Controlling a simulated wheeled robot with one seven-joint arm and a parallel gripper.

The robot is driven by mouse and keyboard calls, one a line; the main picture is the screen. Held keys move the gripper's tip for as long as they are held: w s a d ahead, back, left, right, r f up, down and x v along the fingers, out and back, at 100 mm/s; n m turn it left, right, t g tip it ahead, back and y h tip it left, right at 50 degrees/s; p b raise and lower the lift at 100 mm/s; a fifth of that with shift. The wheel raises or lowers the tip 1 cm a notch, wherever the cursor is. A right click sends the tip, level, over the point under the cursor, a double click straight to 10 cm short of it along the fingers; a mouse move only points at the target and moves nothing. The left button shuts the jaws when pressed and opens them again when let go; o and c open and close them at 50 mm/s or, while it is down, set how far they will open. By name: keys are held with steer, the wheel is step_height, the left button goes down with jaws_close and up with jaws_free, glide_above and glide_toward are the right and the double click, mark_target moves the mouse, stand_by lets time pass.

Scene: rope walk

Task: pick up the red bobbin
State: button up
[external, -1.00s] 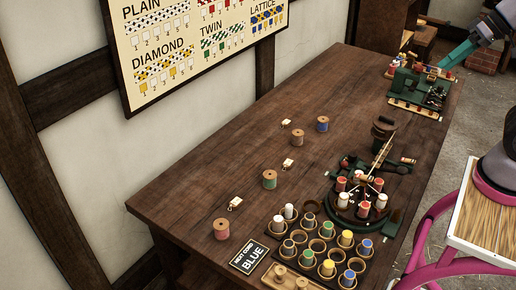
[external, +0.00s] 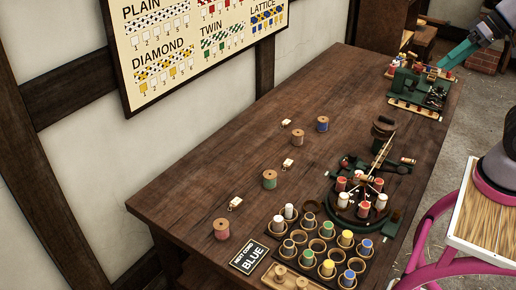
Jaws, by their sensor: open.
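Several small red bobbins stand upright on the round green carrier of the near machine, among white ones; one red bobbin (external: 341,184) is on its left side. A larger wooden spool with pinkish-red thread (external: 222,229) stands alone at the table's front left. I cannot tell which of these is the task's bobbin. My teal arm comes in from the top right, and my gripper (external: 433,70) is at its lower end by the far green machine, far from these bobbins. The fingers are too small to make out clearly, and nothing held shows.
A dark rack (external: 318,246) of white, green, yellow and blue bobbins has some empty cups. Green, blue and brownish spools and small tags stand on the dark table (external: 225,165). The far green machine (external: 408,82) carries small bobbins. The table's left half is mostly clear.

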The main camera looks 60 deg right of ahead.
steer(key=shift+o, duration=0.5)
